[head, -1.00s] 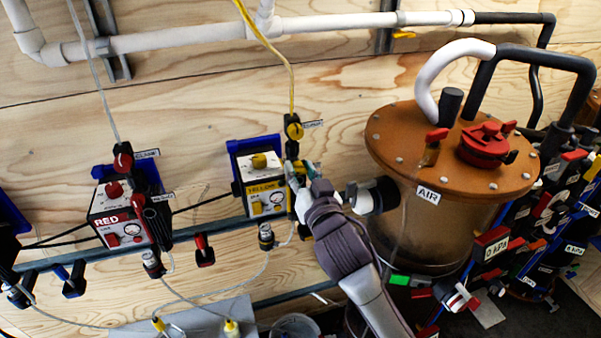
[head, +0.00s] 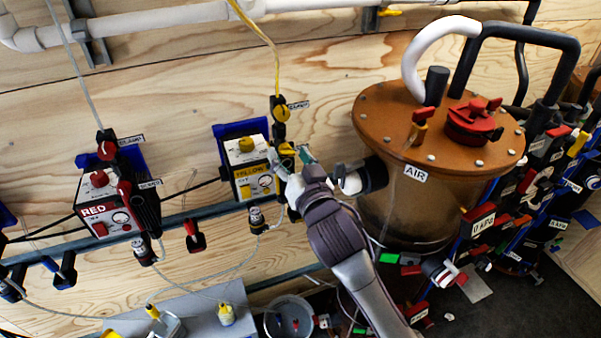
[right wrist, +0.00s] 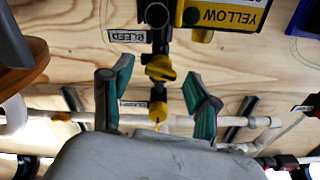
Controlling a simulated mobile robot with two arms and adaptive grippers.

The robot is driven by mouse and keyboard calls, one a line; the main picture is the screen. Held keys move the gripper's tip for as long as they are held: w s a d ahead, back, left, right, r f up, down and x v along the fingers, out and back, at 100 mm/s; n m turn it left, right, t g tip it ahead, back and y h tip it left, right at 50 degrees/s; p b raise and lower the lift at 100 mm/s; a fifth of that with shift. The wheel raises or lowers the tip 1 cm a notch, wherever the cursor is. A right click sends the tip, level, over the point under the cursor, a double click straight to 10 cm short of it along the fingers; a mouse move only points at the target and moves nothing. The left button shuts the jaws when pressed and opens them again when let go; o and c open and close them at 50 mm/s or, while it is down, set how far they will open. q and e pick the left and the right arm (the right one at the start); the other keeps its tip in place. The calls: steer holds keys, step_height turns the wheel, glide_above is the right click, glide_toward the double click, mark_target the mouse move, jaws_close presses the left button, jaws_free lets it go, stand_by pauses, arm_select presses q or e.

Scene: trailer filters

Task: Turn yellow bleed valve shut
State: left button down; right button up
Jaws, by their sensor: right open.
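The yellow bleed valve knob (right wrist: 160,68) shows in the right wrist view beside a BLEED label (right wrist: 127,37), on a dark vertical fitting. In the head view its yellow part (head: 286,149) is partly hidden by my gripper, right of the YELLOW box (head: 250,165). My right gripper (head: 296,158) is open at the valve. In the right wrist view its green-padded fingers (right wrist: 160,95) stand apart on either side of the fitting, with the knob near the middle of the gap. I cannot tell whether a finger touches it. My left gripper is out of view.
A yellow clamp valve (head: 281,113) sits just above. The large AIR tank (head: 410,215) stands close at the right of my gripper. The RED box (head: 103,208) is at the left. White pipe (head: 180,22) runs along the plywood wall.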

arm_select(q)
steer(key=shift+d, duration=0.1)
arm_select(e)
steer(key=v, duration=1)
steer(key=shift+s, duration=0.35)
steer(key=shift+d, duration=0.1)
